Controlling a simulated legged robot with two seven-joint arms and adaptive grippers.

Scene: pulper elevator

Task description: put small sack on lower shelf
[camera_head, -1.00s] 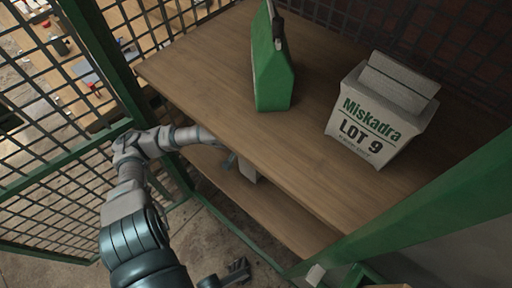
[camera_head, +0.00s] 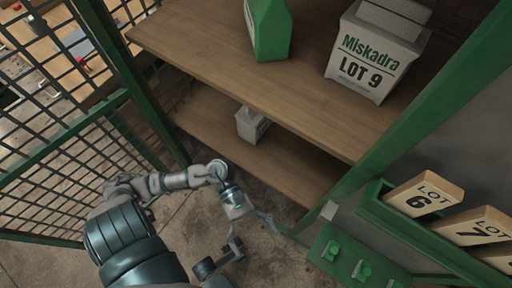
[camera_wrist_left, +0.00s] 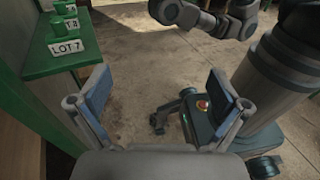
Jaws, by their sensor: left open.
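A small white sack (camera_head: 252,124) stands upright on the lower wooden shelf (camera_head: 213,120), under the front edge of the upper shelf. My left gripper (camera_head: 249,229) is outside the shelf, in front of and below the sack, apart from it. In the left wrist view the two fingers of my left gripper (camera_wrist_left: 145,110) are spread with nothing between them, only floor beyond. My right gripper cannot be made out in the head view.
On the upper shelf (camera_head: 200,40) stand a green package (camera_head: 268,30) and a larger white Miskadra LOT 9 sack (camera_head: 370,55). A green post and a rack with lot blocks (camera_head: 420,195) stand at the right. Green mesh (camera_head: 60,130) closes the left side.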

